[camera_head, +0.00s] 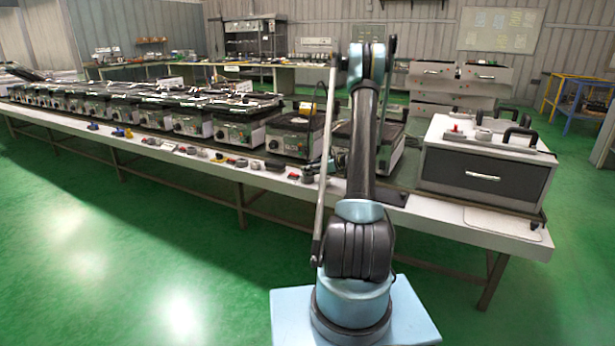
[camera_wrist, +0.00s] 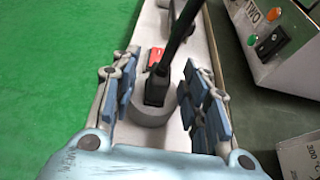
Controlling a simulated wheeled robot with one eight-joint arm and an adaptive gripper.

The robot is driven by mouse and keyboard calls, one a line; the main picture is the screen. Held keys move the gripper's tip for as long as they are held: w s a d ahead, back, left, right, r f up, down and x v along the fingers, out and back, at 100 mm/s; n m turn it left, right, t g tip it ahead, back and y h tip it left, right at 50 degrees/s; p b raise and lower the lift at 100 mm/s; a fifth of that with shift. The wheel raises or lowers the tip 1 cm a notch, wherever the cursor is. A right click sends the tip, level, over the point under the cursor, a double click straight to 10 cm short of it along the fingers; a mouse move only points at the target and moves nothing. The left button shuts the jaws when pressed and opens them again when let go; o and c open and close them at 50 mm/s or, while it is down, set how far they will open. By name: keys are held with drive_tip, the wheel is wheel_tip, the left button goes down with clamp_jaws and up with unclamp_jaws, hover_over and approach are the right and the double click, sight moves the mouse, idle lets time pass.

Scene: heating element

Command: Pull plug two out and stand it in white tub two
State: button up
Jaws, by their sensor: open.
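In the wrist view a black plug (camera_wrist: 157,88) with a black cable stands in or on a round light-grey tub (camera_wrist: 150,113); its lower end is hidden by the tub or by the angle. My gripper (camera_wrist: 161,88) is open, with one finger on each side of the plug and visible gaps between them. I cannot read any number on the plug or tub. In the head view my arm hides the gripper and this plug.
A red piece (camera_wrist: 155,57) lies on the bench just beyond the tub. A device with lamps and a black switch (camera_wrist: 269,42) stands to the right. In the head view several devices line the bench (camera_head: 470,222), and a large handled box (camera_head: 482,180) sits at its right end.

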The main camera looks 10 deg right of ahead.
clamp_jaws()
wheel_tip(320, 180, up, 10)
drive_tip(key=shift+r, duration=0.1)
idle(0.7)
